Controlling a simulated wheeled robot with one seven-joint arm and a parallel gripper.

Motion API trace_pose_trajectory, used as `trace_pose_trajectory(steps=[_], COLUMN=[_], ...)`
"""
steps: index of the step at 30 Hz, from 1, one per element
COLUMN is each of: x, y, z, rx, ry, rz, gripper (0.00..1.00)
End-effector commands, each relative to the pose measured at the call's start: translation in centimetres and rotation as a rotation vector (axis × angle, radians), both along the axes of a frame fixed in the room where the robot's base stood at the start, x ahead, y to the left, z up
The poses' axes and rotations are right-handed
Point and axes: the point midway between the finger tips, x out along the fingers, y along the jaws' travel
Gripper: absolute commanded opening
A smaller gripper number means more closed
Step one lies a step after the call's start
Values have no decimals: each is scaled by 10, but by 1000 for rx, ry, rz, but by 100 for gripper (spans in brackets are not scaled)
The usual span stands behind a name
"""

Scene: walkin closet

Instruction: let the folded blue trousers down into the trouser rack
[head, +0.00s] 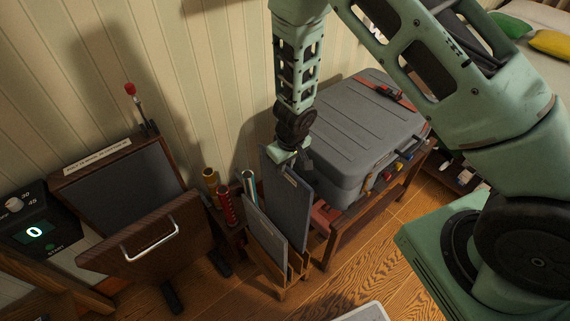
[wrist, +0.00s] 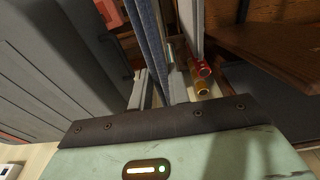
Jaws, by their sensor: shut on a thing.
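The folded blue trousers (head: 288,205) hang as a flat, dark blue-grey panel under my gripper (head: 298,156) in the head view. In the wrist view they are a narrow blue strip (wrist: 150,40) seen edge-on between the fingers of my gripper (wrist: 158,88), which is shut on them. The wooden trouser rack (head: 284,284) stands below on the floor. The trousers' lower part is behind a lighter grey flat panel (head: 265,235) standing in the rack. I cannot tell whether their lower edge is inside the rack or touches its bottom.
A grey suitcase (head: 350,135) lies on a wooden bench close to the right. Red and gold rolls (head: 226,205) stand just left of the rack. Further left is a wooden press with a tilted panel and metal handle (head: 150,243). Open floor (head: 350,270) lies in front.

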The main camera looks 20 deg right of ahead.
Motion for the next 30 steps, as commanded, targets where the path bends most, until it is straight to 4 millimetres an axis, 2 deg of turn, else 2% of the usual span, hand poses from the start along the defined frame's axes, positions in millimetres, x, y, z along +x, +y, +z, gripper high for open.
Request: trace_pose_trajectory(steps=[3,30], x=[0,0], y=[0,0], z=[-14,-84], rx=[0,0], ry=[-1,-1], rz=[2,0], gripper=[0,0])
